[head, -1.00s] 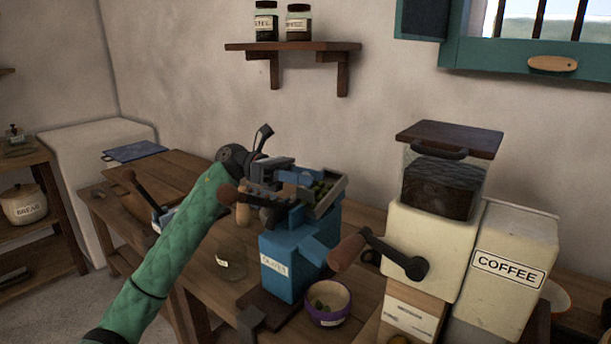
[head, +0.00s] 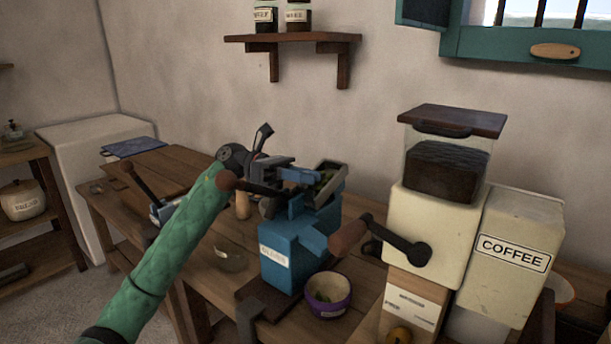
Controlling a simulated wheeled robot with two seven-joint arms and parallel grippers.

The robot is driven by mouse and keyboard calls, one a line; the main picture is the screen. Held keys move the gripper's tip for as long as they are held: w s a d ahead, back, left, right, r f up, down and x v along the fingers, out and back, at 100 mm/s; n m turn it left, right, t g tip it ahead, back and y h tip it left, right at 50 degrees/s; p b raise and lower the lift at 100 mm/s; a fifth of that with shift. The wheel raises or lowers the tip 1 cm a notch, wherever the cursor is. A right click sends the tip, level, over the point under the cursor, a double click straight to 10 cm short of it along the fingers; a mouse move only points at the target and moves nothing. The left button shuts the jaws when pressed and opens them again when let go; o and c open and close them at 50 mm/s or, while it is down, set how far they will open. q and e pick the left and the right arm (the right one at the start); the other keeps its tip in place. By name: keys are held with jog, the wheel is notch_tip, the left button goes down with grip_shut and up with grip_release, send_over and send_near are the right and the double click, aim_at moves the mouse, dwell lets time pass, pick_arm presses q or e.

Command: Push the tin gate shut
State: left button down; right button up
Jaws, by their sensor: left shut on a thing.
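My left gripper (head: 301,175) is over the blue machine (head: 292,250), with its fingers at the near left side of a small grey tray (head: 330,190). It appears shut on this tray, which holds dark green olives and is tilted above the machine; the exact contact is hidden. The labelled machine stands on a dark base at the table's front, with a purple bowl (head: 328,308) beside it holding a few green pieces. A cream tin (head: 517,265) labelled COFFEE stands at the right. I cannot make out a tin gate clearly. My right gripper is out of view.
A cream grinder (head: 428,225) with a wooden-handled crank (head: 410,250) stands close right of the blue machine. A shelf (head: 292,39) is on the wall above.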

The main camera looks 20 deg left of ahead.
pick_arm(q)
jog(key=shift+f, duration=0.25)
jog(key=c, duration=1.3)
grip_release()
jog(key=shift+c, duration=0.2)
jog(key=w+a, duration=0.1)
jog(key=a, duration=0.6)
jog(key=shift+a+b, duration=0.3)
jog(key=shift+a, duration=0.1)
